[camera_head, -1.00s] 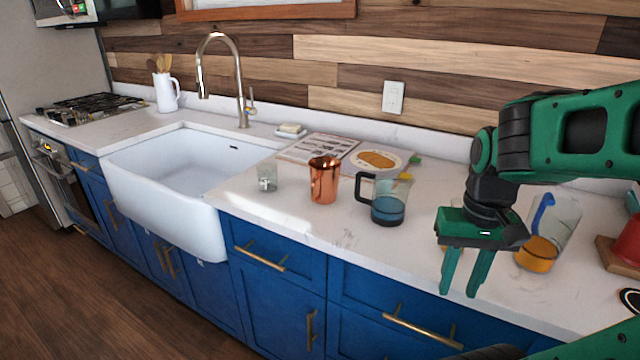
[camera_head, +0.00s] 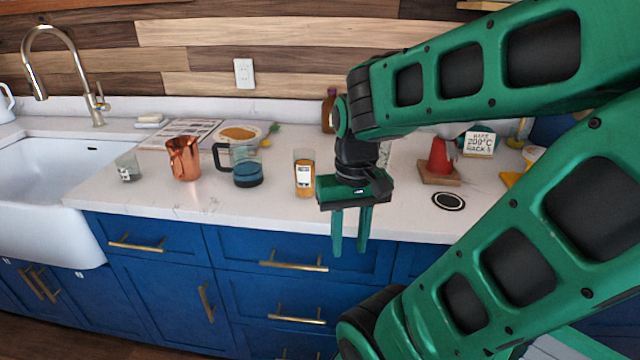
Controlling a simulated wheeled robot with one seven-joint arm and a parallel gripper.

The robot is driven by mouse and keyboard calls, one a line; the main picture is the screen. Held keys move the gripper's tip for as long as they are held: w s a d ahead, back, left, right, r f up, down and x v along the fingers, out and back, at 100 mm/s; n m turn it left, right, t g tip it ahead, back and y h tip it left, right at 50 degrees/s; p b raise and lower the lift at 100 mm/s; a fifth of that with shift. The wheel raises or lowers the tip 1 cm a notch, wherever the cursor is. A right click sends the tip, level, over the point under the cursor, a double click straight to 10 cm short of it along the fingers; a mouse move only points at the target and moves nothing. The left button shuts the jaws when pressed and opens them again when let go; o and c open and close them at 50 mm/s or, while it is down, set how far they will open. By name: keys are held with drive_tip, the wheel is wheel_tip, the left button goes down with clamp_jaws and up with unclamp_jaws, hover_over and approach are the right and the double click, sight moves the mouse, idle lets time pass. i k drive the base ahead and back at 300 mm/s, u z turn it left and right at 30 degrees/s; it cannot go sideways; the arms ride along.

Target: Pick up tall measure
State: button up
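I cannot tell for certain which vessel is the tall measure. A straight, clear vessel with amber contents and a white label (camera_head: 304,186) stands upright on the counter, just left of my gripper. A clear jug with a black handle and blue contents (camera_head: 247,174) stands further left. Another clear vessel (camera_head: 384,153) is mostly hidden behind my gripper's wrist; only a sliver shows. My gripper (camera_head: 350,245) points down with its two green fingers apart and nothing between them. In the picture it overlaps the counter's front edge, apart from the vessels.
A copper mug (camera_head: 183,160) and a small glass (camera_head: 128,168) stand left, near the sink (camera_head: 40,195). A brown bottle (camera_head: 328,112) is behind. A red cone-shaped thing (camera_head: 440,156) on a wooden board and a black round piece (camera_head: 448,201) are right. The counter front (camera_head: 200,206) is clear.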

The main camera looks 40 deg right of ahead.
sight(304, 158)
drive_tip(key=z, duration=0.25)
drive_tip(key=k, duration=0.1)
drive_tip(key=z, duration=2.45)
drive_tip(key=k, duration=0.95)
drive_tip(key=u, duration=1.45)
drive_tip(key=i, duration=1)
drive_tip(key=u, duration=0.05)
